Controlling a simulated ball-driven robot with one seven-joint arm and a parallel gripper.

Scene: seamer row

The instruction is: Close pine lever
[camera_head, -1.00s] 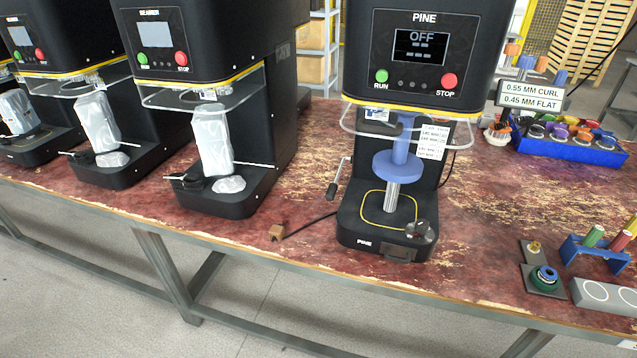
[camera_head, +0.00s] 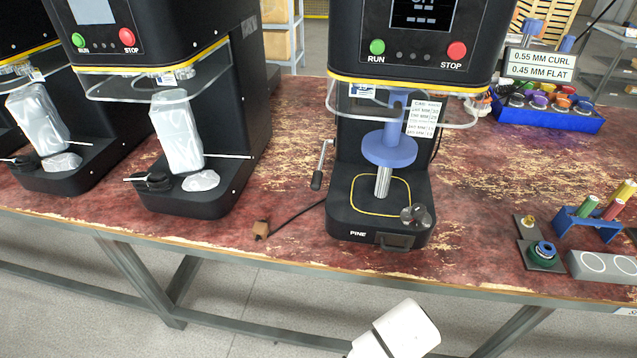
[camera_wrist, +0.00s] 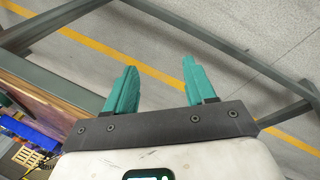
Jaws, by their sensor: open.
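The PINE machine (camera_head: 405,60) stands on the worn red bench in the head view. Its lever (camera_head: 322,160) is a thin metal arm on the left side of the machine, slanting down to a black grip (camera_head: 316,181). A blue plunger disc (camera_head: 389,149) on a ribbed metal post stands over the machine's black base (camera_head: 350,222). My gripper (camera_wrist: 160,68) shows in the wrist view with its two teal fingers apart and nothing between them. It points at the floor and bench frame, away from the lever. The head view does not show the fingers.
Two more seamers stand to the left, one (camera_head: 200,130) nearest. A blue tray (camera_head: 550,115) of coloured parts and a blue rack (camera_head: 585,225) are at right. Open floor lies before the bench edge.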

